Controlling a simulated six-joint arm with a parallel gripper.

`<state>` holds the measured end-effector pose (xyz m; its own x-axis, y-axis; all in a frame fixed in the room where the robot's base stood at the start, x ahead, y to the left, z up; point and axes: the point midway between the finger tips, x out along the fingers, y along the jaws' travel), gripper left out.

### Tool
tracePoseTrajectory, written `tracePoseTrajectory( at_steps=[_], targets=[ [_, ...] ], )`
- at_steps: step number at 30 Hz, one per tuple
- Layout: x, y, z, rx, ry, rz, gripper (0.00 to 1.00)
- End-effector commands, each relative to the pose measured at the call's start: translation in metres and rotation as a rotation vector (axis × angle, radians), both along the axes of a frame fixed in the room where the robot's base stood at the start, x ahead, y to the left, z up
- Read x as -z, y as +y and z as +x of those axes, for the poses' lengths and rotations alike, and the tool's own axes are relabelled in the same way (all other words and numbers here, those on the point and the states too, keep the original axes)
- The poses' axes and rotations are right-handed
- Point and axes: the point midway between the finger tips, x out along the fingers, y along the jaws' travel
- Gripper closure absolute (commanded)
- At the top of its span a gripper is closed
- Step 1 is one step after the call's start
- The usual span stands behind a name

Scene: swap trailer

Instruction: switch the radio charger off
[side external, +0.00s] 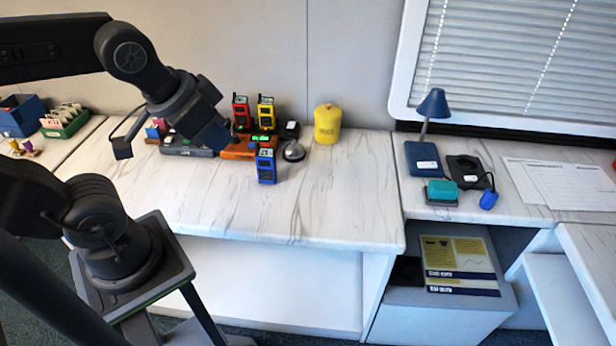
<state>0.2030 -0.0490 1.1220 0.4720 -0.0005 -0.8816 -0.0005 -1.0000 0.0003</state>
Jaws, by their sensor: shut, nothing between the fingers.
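The radio charger appears to be the orange base (238,151) on the marbled counter. A red radio (241,112) and a yellow radio (265,113) stand upright at its back. Small green lights (262,138) show near it. A blue radio (266,166) stands upright on the counter in front of its right end. My gripper (217,143) is shut and empty, pointing down at the charger's left end in the picture. It covers part of that area. I cannot make out the switch or tell whether the gripper touches anything.
A grey unit (186,149) with coloured parts sits left of the charger. The front of the counter (330,205) is clear. A blue lamp (432,105) stands on the right desk.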

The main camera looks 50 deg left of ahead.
Motion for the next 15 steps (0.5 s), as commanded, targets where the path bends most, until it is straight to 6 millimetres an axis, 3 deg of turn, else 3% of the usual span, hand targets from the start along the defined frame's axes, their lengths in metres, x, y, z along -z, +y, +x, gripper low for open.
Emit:
tracePoseTrajectory(
  at_steps=[5,8,15],
  targets=[
    [-0.004,0.001,0.005,-0.008,0.003,-0.001,1.00],
    [-0.012,0.005,0.017,-0.029,0.013,-0.003,1.00],
    [-0.044,0.027,0.082,-0.128,0.062,-0.015,1.00]
  ],
)
